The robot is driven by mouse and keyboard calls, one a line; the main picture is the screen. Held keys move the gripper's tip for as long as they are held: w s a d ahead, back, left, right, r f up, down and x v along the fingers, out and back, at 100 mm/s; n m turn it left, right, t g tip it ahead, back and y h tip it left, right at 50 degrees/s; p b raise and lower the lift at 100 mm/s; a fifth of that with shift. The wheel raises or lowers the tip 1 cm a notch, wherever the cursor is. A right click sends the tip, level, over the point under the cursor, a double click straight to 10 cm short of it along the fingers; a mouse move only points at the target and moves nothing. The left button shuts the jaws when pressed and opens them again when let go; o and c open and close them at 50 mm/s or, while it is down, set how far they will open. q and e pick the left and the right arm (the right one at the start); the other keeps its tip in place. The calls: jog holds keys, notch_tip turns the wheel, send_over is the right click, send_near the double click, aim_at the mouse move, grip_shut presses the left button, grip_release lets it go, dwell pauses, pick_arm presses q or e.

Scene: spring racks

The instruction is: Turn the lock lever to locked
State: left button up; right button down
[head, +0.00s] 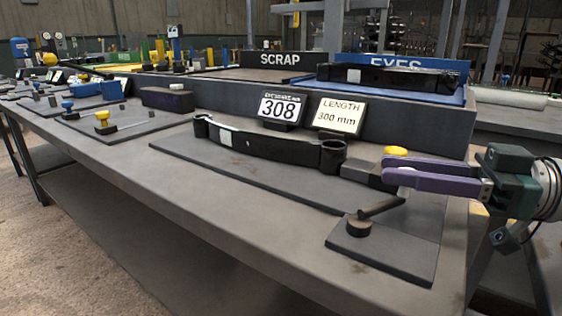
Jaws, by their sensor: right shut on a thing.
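The lock lever (381,208) is a dark bar on a round pivot, mounted on a small dark plate (385,250) at the table's front right corner. It points to the right and slightly away from me. My right gripper (388,168) has purple fingers and comes in from the right, behind and above the lever, apart from it. Its fingertips are shut at a yellow knob (396,151) on a dark block, and they partly hide it. A black leaf spring (265,143) with rolled ends lies on the dark base plate, its right end beside that block. My left gripper is not in view.
Signs reading 308 (280,107) and LENGTH 300 mm (340,115) stand behind the spring. A blue EYES tray (395,93) holds another dark spring, beside a SCRAP bin (280,60). Another yellow knob (103,116) is at left. The table's front strip is clear.

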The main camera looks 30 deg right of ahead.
jog(key=shift+f, duration=0.15)
jog(key=c, duration=0.6)
grip_release()
jog(key=p+v, duration=0.1)
jog(key=v, duration=0.9)
jog(key=shift+p, duration=0.4)
jog(key=shift+w, duration=0.1)
